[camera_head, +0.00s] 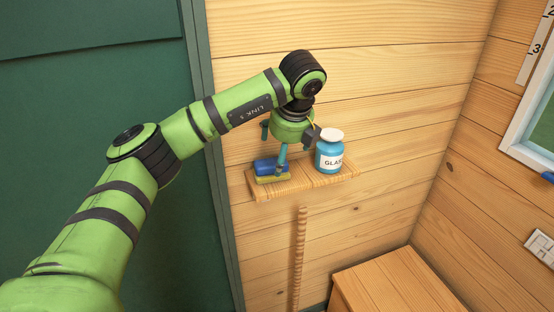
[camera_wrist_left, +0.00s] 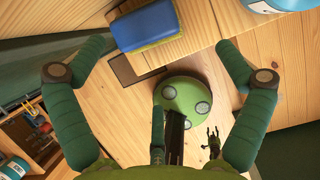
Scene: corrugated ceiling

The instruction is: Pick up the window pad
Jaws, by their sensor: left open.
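The window pad (camera_head: 268,167) is a small block with a blue upper part and a yellow lower layer. It lies on a wooden wall shelf (camera_head: 330,181), towards its left end. In the left wrist view the pad (camera_wrist_left: 153,29) is at the top, between and beyond the fingertips. My left gripper (camera_head: 272,154) is open above the pad, with one teal finger hanging in front of it. Both fingers of my left gripper (camera_wrist_left: 165,44) show spread and empty in the wrist view. I cannot tell whether a finger touches the pad. My right gripper is not identifiable.
A blue bottle (camera_head: 329,157) with a white lid and label stands on the shelf, close right of my left gripper. Wooden wall (camera_head: 350,60) is behind. A wooden box top (camera_head: 395,285) is below right, and a window frame (camera_head: 530,130) is at the right edge.

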